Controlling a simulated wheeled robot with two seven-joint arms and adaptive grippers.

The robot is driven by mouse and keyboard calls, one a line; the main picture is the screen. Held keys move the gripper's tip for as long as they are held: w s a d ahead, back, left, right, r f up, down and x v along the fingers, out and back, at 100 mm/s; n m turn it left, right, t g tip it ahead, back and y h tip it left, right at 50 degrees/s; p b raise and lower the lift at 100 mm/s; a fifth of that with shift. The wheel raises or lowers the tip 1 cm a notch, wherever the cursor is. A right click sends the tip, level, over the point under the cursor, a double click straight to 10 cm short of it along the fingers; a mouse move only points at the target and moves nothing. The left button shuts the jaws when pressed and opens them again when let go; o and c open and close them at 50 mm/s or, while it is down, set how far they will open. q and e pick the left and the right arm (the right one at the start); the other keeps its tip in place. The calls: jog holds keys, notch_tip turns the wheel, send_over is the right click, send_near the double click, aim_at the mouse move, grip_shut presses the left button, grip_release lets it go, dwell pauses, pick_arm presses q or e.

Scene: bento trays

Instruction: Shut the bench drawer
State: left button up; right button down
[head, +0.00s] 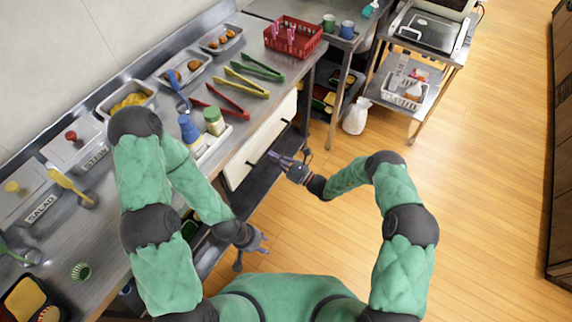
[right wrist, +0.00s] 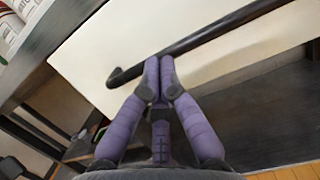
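The bench drawer has a cream front (head: 262,143) below the edge of the steel bench, with a dark bar handle. In the right wrist view the cream front (right wrist: 110,50) fills the upper part, and the black handle (right wrist: 225,27) runs across it. I cannot tell how far the drawer stands out. My right gripper (head: 285,158) is in front of the drawer. In its wrist view its purple fingertips (right wrist: 159,62) are together, overlapping the handle in the picture; contact is unclear. My left gripper (head: 254,250) is open and empty, low beside the bench's front.
The steel bench (head: 180,150) holds food pans, green, yellow and red tongs, bottles and a red basket (head: 293,37). A dark lower shelf (head: 258,187) lies under the drawer. A steel cart (head: 430,55) stands at the back. The wooden floor on the right is clear.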

jog(key=shift+f+x, duration=0.1)
jog(key=shift+x, duration=0.5)
jog(key=shift+f+x, duration=0.15)
jog(key=shift+x, duration=0.5)
pick_arm(q)
jog(key=shift+f+b, duration=0.3)
jog(key=shift+f, duration=0.1)
pick_arm(e)
jog(key=shift+w+a, duration=0.1)
jog(key=shift+a, duration=0.05)
jog(key=shift+r, duration=0.15)
